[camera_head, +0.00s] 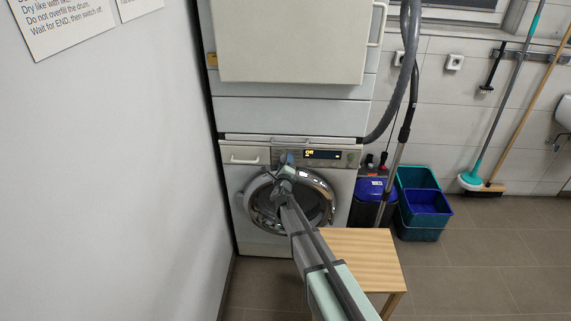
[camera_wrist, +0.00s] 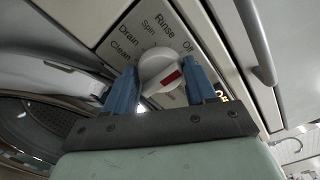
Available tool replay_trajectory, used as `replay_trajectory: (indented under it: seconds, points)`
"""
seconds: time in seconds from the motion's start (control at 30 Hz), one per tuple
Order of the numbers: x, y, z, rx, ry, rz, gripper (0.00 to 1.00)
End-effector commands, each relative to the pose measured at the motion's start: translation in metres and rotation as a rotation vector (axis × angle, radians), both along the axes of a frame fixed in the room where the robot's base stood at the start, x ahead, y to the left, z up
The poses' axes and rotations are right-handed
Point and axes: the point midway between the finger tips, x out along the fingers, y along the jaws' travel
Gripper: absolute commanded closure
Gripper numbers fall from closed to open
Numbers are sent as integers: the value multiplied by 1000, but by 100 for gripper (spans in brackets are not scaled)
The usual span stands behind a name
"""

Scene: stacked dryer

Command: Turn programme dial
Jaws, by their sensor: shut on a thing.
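The programme dial (camera_wrist: 158,66) is a white round knob with a red mark, on the front panel of the washing machine (camera_head: 248,178). Printed words Rinse, Spin, Drain, Clean and Off stand around it. My gripper (camera_wrist: 157,74) has its blue fingers on either side of the dial and is shut on it. The red mark faces the right finger; I cannot tell which word it points at. In the head view my gripper (camera_head: 285,161) reaches the panel left of the lit display (camera_head: 322,154), and it hides the dial there.
The round door (camera_head: 325,205) is below the panel, behind my arm. A dryer (camera_head: 290,40) is stacked above. A wooden stool (camera_head: 365,255) stands at front right. A vacuum hose (camera_head: 405,100), blue and teal buckets (camera_head: 425,205) and brooms are further right. A wall (camera_head: 110,170) is at left.

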Motion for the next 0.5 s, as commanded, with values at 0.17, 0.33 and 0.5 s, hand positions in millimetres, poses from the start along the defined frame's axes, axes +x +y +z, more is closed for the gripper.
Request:
replay_trajectory:
  seconds: [0.17,0.33,0.5]
  points:
    - [1,-1,1,1,-3,-1,75]
    - [1,-1,1,1,-3,-1,43]
    - [1,-1,1,0,-2,-1,27]
